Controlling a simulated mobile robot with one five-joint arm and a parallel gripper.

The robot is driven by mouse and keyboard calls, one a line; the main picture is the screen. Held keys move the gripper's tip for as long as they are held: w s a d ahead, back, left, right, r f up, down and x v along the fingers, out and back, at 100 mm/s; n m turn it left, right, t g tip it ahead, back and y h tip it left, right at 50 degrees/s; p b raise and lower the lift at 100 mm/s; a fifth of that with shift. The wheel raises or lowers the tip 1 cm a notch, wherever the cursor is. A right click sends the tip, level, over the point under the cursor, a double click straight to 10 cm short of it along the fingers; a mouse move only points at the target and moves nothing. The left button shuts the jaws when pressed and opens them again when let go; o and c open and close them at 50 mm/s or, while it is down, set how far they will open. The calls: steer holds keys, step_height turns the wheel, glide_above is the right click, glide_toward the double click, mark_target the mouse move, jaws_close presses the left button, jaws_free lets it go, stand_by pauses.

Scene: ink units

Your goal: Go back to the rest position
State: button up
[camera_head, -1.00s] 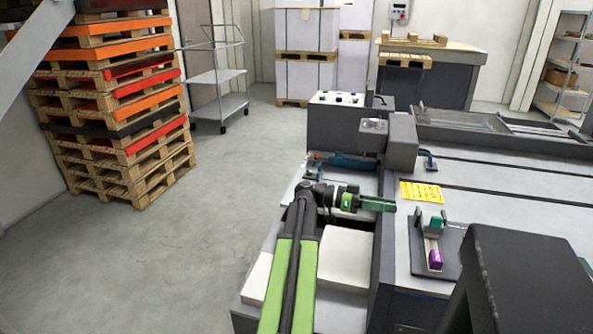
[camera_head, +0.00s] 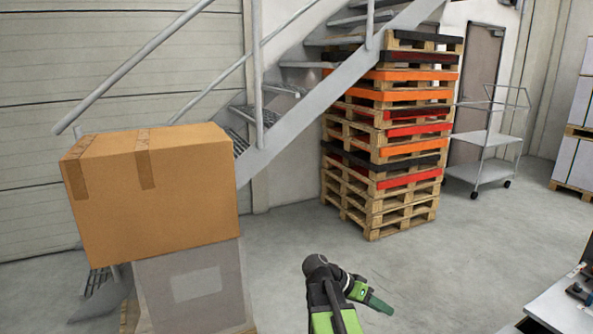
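My gripper (camera_head: 380,304) is at the bottom of the head view, right of the centre, at the end of my green and black arm. It points right and slightly down over bare floor. Its dark green fingers are small and seen from the side, so I cannot tell whether they are open or shut. No object shows at its tip.
A cardboard box (camera_head: 185,200) sits on a grey crate (camera_head: 195,285) at left. Behind are a metal staircase (camera_head: 300,125), a pallet stack (camera_head: 385,195) and a shelf trolley (camera_head: 485,170). A machine's edge (camera_head: 560,308) shows at lower right. Open floor (camera_head: 475,235) lies between.

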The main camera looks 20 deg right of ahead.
steer(key=w+a+f+n+t+y, duration=0.1)
steer(key=a+f+n+y, duration=0.3)
steer(key=a, duration=0.7)
steer(key=w+a+f+n+t+y, duration=0.2)
steer(key=a+n, duration=0.3)
steer(key=a, duration=0.6)
steer(key=w+a+f+n+t+y, duration=0.1)
steer(key=a+f+n+y, duration=0.3)
steer(key=a, duration=0.7)
step_height(320, 180, up, 20)
steer(key=n+p, duration=0.1)
steer(key=p, duration=1.8)
steer(key=shift+w+n, duration=0.2)
steer(key=shift+n, duration=0.1)
steer(key=shift+d, duration=0.1)
